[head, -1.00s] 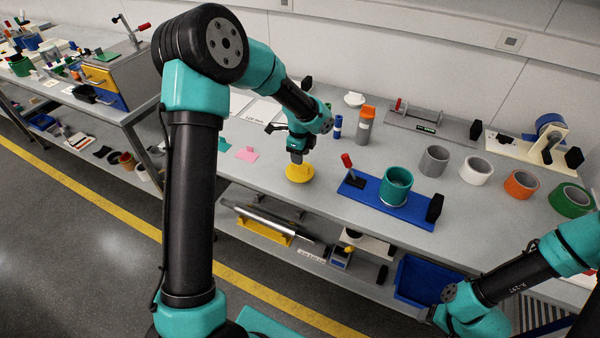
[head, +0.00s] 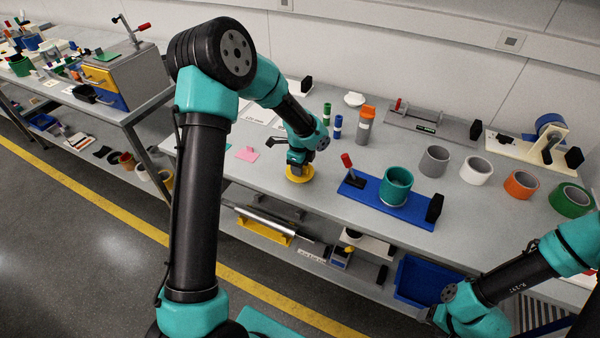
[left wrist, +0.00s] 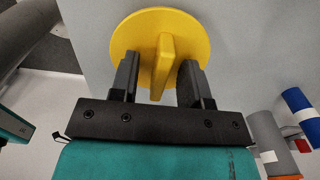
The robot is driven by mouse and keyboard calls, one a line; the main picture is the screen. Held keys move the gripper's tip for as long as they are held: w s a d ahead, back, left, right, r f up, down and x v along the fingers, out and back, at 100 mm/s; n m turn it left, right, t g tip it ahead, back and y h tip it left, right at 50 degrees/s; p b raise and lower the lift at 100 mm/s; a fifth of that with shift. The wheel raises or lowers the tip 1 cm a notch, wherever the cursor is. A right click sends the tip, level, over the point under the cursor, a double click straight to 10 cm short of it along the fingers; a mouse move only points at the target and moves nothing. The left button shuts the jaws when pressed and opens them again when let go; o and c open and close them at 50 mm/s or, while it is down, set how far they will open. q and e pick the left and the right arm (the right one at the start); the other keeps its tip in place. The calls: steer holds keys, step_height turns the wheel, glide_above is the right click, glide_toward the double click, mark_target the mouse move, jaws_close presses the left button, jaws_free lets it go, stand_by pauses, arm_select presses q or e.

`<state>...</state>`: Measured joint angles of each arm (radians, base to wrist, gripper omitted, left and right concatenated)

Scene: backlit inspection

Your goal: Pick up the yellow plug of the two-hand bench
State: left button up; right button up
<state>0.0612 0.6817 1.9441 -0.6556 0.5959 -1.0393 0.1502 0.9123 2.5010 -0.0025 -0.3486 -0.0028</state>
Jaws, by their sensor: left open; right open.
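The yellow plug (head: 302,177) lies on the bench near its front edge, a round disc with a raised grip bar. In the left wrist view the yellow plug (left wrist: 196,38) fills the upper middle, with its bar between my two fingers. My left gripper (head: 296,165) is over the plug and partly hides it; in the left wrist view my left gripper (left wrist: 160,75) is open, with a gap between the bar and each finger. My right arm shows at the lower right; its gripper (head: 432,316) is low, and its fingers are hard to make out.
A blue fixture (head: 365,190) with a red-handled clamp and a teal cup (head: 397,184) stands right of the plug. Blue (head: 337,127) and orange-topped (head: 366,125) cylinders stand behind. Several tape rolls line the right.

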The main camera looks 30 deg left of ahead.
arm_select(q)
jaws_close()
steer(key=shift+r, duration=0.1)
stand_by(0.3)
steer(key=shift+r, duration=0.45)
step_height(320, 180, up, 3)
steer(key=shift+f, duration=0.1)
steer(key=s+d, duration=0.3)
steer(key=s, duration=0.4)
steer(key=s+d+r, duration=0.1)
steer(key=s+d, duration=0.3)
steer(key=s, duration=0.3)
steer(key=shift+d, duration=0.25)
steer(key=shift+r, duration=0.1)
